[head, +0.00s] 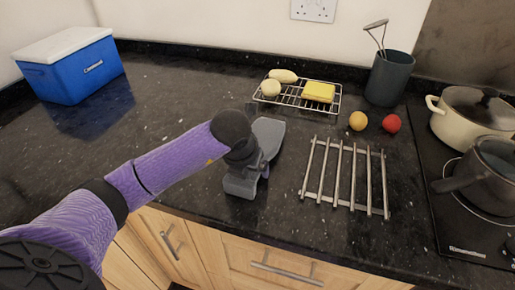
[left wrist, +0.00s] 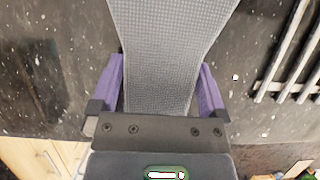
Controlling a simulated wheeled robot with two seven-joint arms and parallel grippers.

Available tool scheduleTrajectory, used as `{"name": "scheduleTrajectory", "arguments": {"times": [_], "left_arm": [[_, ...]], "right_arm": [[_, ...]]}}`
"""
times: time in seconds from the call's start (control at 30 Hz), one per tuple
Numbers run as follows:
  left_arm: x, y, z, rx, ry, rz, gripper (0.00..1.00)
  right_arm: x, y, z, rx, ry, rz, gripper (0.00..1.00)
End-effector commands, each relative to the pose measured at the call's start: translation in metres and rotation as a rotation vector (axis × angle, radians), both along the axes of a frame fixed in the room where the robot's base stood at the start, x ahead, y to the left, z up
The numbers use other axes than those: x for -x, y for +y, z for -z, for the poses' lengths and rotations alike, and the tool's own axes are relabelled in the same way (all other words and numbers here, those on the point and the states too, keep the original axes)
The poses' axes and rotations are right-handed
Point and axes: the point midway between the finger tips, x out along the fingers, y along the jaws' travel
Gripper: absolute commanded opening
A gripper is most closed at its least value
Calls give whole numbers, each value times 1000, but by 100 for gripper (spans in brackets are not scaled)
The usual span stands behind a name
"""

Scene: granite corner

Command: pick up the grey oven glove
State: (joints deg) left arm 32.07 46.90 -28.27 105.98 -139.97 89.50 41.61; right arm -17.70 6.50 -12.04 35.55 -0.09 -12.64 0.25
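The grey oven glove (head: 269,131) is on the dark counter near its front edge, left of the metal rack. In the head view my left gripper (head: 252,180) is over its near part and hides some of it. In the left wrist view the glove's woven grey surface (left wrist: 158,55) runs up between the two purple fingers of my left gripper (left wrist: 161,85). The fingers are spread wide, one beside each edge of the glove. They are very close to its edges; I cannot tell whether they touch it. My right gripper is not in view.
A metal bar rack (head: 345,178) lies just right of the glove. Behind are a wire rack (head: 297,98) with food and a sponge-like yellow block (head: 318,92), a yellow ball (head: 357,121) and a red ball (head: 391,123). Pots (head: 475,108) stand right; a blue cooler (head: 72,75) stands left.

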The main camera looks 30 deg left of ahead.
Motion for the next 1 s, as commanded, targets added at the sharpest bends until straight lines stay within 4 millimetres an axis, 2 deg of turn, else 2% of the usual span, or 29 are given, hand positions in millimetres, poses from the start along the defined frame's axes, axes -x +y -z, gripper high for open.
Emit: {"name": "scheduleTrajectory", "arguments": {"times": [0.03,0.3,0.33,0.37,0.53,0.6,0.9,1.0], "left_arm": [[0,0,0,0,0,0,83],[0,0,0,0,0,0,26],[0,0,0,1,0,0,20],[0,0,-1,1,-1,0,17],[0,0,-1,1,-1,0,17],[0,0,-8,2,-3,0,17],[-1,0,-84,0,-7,1,17],[-1,0,-97,1,-4,1,17]], "right_arm": [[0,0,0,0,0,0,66],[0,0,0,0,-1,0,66],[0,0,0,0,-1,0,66],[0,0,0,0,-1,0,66],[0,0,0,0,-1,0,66],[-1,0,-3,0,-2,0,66],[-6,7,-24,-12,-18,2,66],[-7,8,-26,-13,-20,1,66]]}}
